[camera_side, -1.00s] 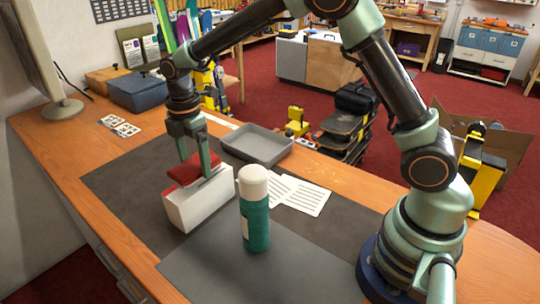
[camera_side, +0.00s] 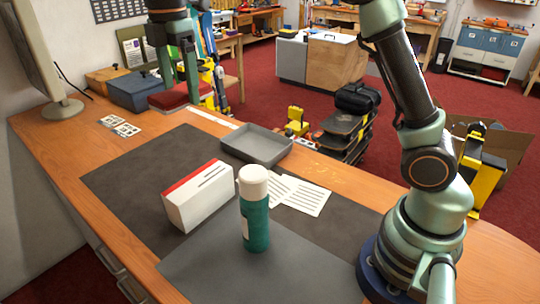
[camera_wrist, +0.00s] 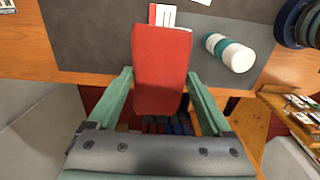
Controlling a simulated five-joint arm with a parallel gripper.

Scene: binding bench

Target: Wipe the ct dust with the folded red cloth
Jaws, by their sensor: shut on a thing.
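The folded red cloth (camera_side: 172,99) is held up in the air toward the far left of the bench. My gripper (camera_side: 178,84) is shut on it. In the wrist view the cloth (camera_wrist: 162,62) lies between the two green fingers of my gripper (camera_wrist: 159,76). Small yellowish specks, perhaps the dust (camera_side: 328,168), lie on the bare wood right of the grey tray. I cannot tell for sure that they are the dust.
A white box with a red top edge (camera_side: 197,207) stands on the dark mat (camera_side: 135,180). A green bottle with a white cap (camera_side: 255,222) stands beside it. The grey tray (camera_side: 262,156) and printed sheets (camera_side: 307,196) lie behind. The mat's left part is clear.

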